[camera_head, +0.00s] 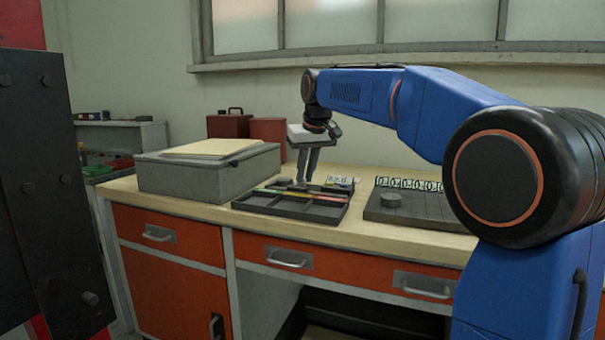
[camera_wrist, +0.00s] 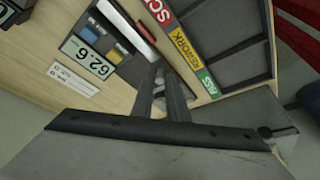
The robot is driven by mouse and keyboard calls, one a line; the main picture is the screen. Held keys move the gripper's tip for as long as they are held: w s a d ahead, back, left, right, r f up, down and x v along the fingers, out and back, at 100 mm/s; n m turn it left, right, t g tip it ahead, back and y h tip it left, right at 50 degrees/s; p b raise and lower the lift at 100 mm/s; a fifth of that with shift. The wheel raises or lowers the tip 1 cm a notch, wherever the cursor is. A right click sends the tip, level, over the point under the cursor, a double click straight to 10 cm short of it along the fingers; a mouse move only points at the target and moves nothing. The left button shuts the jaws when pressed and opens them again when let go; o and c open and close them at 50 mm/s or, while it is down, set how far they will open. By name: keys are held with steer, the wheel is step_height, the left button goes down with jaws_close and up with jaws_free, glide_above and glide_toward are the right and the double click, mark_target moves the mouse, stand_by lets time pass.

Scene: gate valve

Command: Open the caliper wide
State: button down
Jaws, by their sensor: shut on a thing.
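My gripper (camera_head: 306,182) points down at the back edge of the sorting tray (camera_head: 293,211). In the wrist view its fingers (camera_wrist: 163,88) are close together on a small grey part between the tips. This appears to be part of the caliper, but the fingers hide most of it and I cannot make out its jaws or how far apart they are. The readout also shows small in the head view (camera_head: 340,181).
The tray has red, yellow REWORK (camera_wrist: 184,49) and green labels. A grey case (camera_head: 208,174) stands left of it on the bench. A dark plate (camera_head: 418,208) with a round grey piece and number displays lies right. Red boxes (camera_head: 268,132) stand behind.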

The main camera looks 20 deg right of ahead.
steer(key=shift+s+d, duration=0.25)
steer(key=shift+d, duration=0.15)
steer(key=c, duration=1.7)
jaws_free()
steer(key=shift+c, duration=0.2)
steer(key=shift+r, duration=0.1)
steer(key=v, duration=1.7)
steer(key=shift+s, duration=0.15)
